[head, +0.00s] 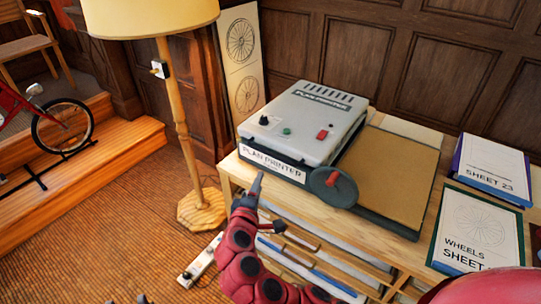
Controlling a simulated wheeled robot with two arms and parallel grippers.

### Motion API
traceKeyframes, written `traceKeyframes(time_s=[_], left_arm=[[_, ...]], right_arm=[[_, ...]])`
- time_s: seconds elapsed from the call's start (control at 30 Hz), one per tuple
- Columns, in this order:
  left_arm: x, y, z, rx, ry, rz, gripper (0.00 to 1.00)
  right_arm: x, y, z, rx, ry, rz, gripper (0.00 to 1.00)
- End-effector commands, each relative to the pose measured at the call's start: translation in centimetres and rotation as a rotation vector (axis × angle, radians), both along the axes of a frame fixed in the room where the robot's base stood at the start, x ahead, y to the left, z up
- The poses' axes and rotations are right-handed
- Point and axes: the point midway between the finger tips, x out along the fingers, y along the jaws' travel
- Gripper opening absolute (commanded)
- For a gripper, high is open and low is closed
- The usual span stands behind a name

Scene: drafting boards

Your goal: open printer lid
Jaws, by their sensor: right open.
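The plan printer (262,164) stands on the wooden table, with a white name label on its front. Its pale grey lid (305,112) lies flat on the dark base and looks shut. The lid bears vent slots, a dark knob, a green button and a red switch. A dark round wheel with a red grip (338,188) is at the printer's front right corner. My right gripper (266,203) is open and empty, just in front of the printer's front face and below the label. One finger points up towards the label; I cannot tell if it touches. My left gripper is not clearly visible.
A brown board (393,170) lies right of the printer. Sheet packs (494,165) and a wheels sheet (477,230) lie farther right. A floor lamp (178,120) stands left of the table. Shelves with rolls or sheets are under the tabletop.

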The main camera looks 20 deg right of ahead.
Motion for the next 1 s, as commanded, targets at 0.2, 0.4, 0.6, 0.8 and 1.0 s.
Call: traceKeyframes(time_s=[0.2,0.4,0.6,0.8,1.0], left_arm=[[0.0,0.0,0.8,0.0,0.0,0.0,0.5],[0.0,0.0,1.5,0.0,0.0,0.0,0.5],[0.0,0.0,2.1,0.0,0.0,0.0,0.5],[0.0,0.0,2.5,0.0,0.0,0.0,0.5],[0.0,0.0,2.7,0.0,0.0,0.0,0.5]], right_arm=[[2.3,-1.7,-0.4,0.0,0.006,-0.012,0.47],[5.9,-3.6,-1.1,-0.001,0.004,-0.012,0.47],[9.1,-5.3,-1.8,0.0,0.004,-0.009,0.47],[11.8,-6.8,-2.4,0.0,0.004,-0.01,0.47],[13.8,-7.9,-2.9,0.0,0.003,-0.008,0.47]])
